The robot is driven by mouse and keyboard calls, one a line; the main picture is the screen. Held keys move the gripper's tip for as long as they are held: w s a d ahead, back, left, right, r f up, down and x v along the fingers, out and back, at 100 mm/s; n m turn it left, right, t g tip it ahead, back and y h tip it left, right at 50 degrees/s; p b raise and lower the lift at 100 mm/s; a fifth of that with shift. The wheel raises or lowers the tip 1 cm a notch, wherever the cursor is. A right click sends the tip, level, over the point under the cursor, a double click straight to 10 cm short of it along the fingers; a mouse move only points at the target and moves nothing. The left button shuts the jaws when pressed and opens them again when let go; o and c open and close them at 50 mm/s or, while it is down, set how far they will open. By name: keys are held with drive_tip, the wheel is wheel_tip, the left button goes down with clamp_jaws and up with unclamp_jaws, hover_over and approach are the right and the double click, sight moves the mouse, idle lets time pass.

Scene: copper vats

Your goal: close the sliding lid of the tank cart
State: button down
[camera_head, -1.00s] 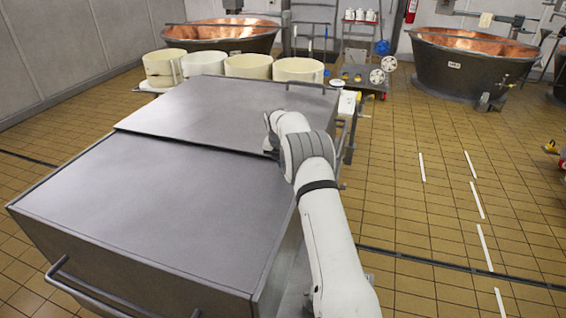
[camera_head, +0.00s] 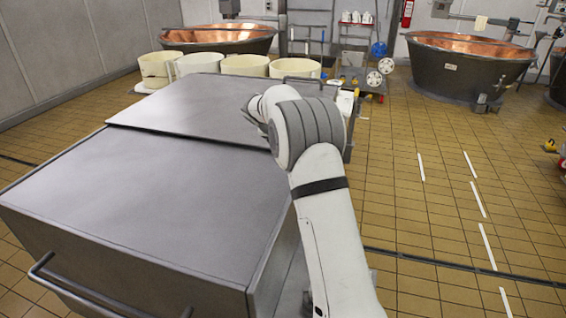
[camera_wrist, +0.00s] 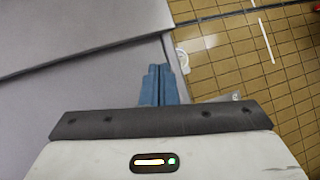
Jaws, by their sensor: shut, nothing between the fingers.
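The tank cart (camera_head: 140,270) is a grey metal box filling the left of the head view. Two flat grey panels cover its top, a near one (camera_head: 150,195) and a far one (camera_head: 190,103), meeting at a dark stepped seam. I cannot tell which is the sliding lid; no open interior shows. In the wrist view a panel edge (camera_wrist: 90,52) runs across the upper left, over a lower grey surface (camera_wrist: 75,95). My gripper (camera_wrist: 158,72) is shut and empty, its blue fingertips together over the cart near its right side. My arm hides it in the head view; contact is unclear.
A bar handle (camera_head: 75,292) sticks out from the cart's near end. Pale round tubs (camera_head: 245,66) stand behind the cart, with copper vats (camera_head: 470,65) farther back. The tiled floor (camera_head: 410,205) to the right is mostly clear.

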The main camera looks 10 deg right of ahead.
drive_tip(key=s+f+t+b, duration=0.1)
drive_tip(key=a+f+t+h+b, duration=0.1)
drive_tip(key=b, duration=0.1)
drive_tip(key=shift+s+a+t, duration=0.15)
drive_tip(key=shift+s+t, duration=0.15)
drive_tip(key=shift+s, duration=0.05)
drive_tip(key=s+a+t+b, duration=0.1)
drive_tip(key=a+f+n+t+b, duration=0.1)
drive_tip(key=a, duration=0.1)
drive_tip(key=s+a+f+t+y+b, duration=0.1)
drive_tip(key=shift+s+a+n, duration=0.25)
drive_tip(key=shift+s+n, duration=0.1)
drive_tip(key=shift+n, duration=0.05)
drive_tip(key=x, duration=1)
drive_tip(key=shift+w+f+p, duration=0.1)
drive_tip(key=shift+w+p, duration=0.05)
drive_tip(key=shift+p, duration=0.25)
drive_tip(key=shift+w+d+p, duration=0.3)
drive_tip(key=shift+w, duration=0.25)
drive_tip(key=shift+w+d+p, duration=0.25)
drive_tip(key=shift+w+d, duration=0.05)
drive_tip(key=shift+w, duration=0.2)
drive_tip(key=shift+w+d, duration=0.3)
drive_tip(key=shift+w, duration=0.25)
